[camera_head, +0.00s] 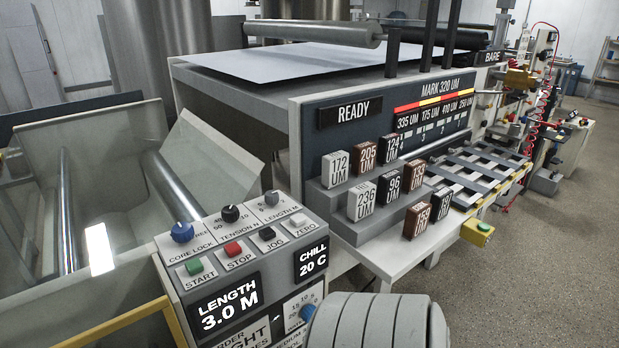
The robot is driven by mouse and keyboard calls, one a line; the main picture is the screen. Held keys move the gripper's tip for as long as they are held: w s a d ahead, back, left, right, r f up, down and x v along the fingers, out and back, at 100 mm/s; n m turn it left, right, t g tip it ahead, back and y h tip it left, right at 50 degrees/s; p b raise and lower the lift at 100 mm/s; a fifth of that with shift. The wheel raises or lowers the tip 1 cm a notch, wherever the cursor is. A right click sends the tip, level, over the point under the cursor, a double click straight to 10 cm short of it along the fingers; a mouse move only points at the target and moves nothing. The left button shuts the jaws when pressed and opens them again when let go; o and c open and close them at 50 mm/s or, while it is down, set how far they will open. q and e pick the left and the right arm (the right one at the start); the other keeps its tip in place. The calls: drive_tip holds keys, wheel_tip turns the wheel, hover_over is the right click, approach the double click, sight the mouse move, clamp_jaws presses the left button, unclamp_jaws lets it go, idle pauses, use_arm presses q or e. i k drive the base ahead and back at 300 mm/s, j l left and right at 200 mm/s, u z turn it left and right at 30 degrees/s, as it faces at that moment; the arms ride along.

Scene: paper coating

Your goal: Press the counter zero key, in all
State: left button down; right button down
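The zero key (297,220) is a small pale key at the right end of the lower key row on the grey control panel (218,239). Its label reads ZERO. Left of it are the black JOG key (267,234), the red STOP key (234,249) and the green START key (194,266). The length counter display (228,304) below reads LENGTH 3.0 M. Neither gripper can be made out in the head view, and nothing is touching the zero key.
Behind the keys are a blue CORE LOCK knob (182,232), a black TENSION knob (230,213) and a grey LENGTH knob (271,198). A CHILL 20 C display (311,260) is at right. A grey ribbed rounded shape (367,325) fills the bottom, close to the panel. Labelled blocks (361,201) stand beyond.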

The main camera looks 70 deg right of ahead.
sight(297, 219)
drive_tip(key=l+z, duration=0.15)
drive_tip(key=z, duration=1.95)
drive_tip(key=i+l+u, duration=0.15)
drive_tip(key=l+u, duration=0.2)
drive_tip(key=l, duration=0.2)
drive_tip(key=l+u, duration=0.35)
drive_tip(key=l, duration=0.15)
drive_tip(key=l+u, duration=0.35)
drive_tip(key=l, duration=0.25)
drive_tip(key=i, duration=0.1)
